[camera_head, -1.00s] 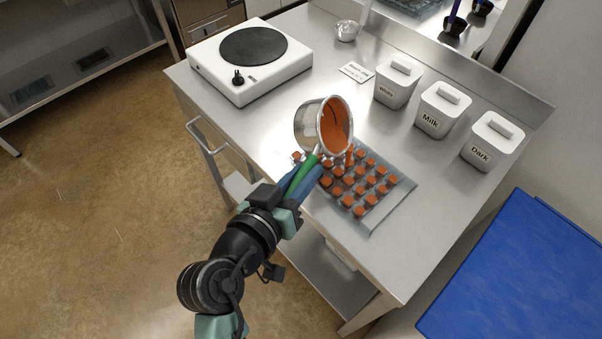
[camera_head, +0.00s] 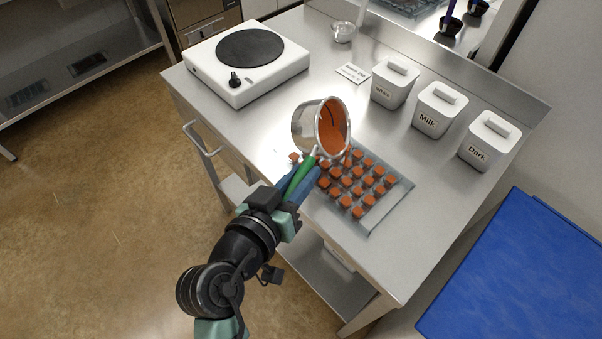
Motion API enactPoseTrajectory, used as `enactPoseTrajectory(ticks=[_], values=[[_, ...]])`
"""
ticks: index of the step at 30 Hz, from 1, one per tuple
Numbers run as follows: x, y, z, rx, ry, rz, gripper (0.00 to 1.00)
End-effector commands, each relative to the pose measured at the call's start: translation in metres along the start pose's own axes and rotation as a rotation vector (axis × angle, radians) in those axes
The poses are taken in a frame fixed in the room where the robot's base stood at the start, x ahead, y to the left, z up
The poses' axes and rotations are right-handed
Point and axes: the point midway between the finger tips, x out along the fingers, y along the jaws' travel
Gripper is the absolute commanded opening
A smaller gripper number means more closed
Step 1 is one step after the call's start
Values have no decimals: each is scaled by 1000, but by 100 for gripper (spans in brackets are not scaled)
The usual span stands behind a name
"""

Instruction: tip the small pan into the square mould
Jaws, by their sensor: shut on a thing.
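The small pan (camera_head: 309,124) is a steel pan with a green handle. It is tilted over the mould, its mouth facing right. Orange-brown coating shows inside it, and a thin orange-brown stream seems to hang from its lower lip. My gripper (camera_head: 300,182) is shut on the green handle. The square mould (camera_head: 392,203) is a clear tray on the steel table, with several orange-brown filled cavities. The pan and my gripper hide its left upper corner.
A white hot plate (camera_head: 247,62) stands at the table's back left. White (camera_head: 394,83), Milk (camera_head: 439,110) and Dark (camera_head: 488,141) tubs line the right back. A small bowl (camera_head: 343,32) and a card (camera_head: 352,73) lie behind. A blue surface (camera_head: 520,275) is at lower right.

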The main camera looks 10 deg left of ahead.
Motion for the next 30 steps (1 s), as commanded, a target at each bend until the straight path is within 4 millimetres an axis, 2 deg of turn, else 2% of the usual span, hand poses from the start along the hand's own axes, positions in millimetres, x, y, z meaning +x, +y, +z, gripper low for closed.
enactPoseTrajectory(ticks=[17, 30], values=[[0, 1, -1, 7, 5, -1, 0], [2, 5, 7, 139, 20, -39, 0]])
